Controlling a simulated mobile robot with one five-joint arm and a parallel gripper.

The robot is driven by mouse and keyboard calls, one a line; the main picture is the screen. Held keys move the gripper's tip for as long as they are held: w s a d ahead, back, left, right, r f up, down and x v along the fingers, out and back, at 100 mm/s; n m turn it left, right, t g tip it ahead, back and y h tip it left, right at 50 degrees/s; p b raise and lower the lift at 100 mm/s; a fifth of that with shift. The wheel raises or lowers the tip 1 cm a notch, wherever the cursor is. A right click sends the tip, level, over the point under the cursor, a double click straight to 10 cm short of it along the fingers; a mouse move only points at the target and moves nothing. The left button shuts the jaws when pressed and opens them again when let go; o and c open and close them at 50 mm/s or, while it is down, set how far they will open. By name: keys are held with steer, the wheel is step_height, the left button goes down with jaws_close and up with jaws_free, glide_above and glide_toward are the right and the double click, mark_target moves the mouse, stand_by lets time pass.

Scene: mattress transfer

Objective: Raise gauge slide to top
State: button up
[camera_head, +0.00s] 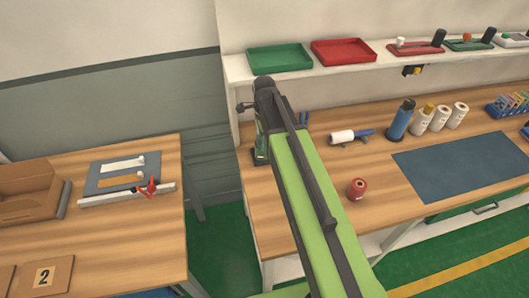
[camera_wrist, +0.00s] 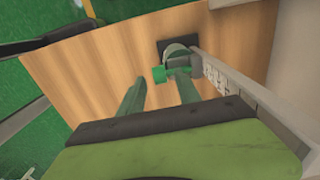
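In the wrist view the height gauge stands on the bench corner, with a pale upright scale (camera_wrist: 222,80) and a dark base (camera_wrist: 172,42). A small bright green piece (camera_wrist: 158,74), apparently the gauge slide's grip, shows low near the base. My gripper (camera_wrist: 160,81) is open. Its two green fingers point towards the green piece, which lies near the gap between their tips; I cannot tell whether they touch it. In the head view my green arm (camera_head: 310,205) reaches to the bench's left end and hides most of the gauge and my gripper.
The right bench holds a red spool (camera_head: 357,188), a blue bottle (camera_head: 400,119), white rolls (camera_head: 440,117) and a dark mat (camera_head: 465,168). A shelf with a green tray (camera_head: 279,58) and a red tray (camera_head: 343,51) runs above. The left table (camera_head: 120,235) stands across a gap.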

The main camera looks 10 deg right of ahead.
steer(key=shift+f, duration=0.75)
steer(key=shift+r, duration=0.1)
jaws_close()
stand_by(0.8)
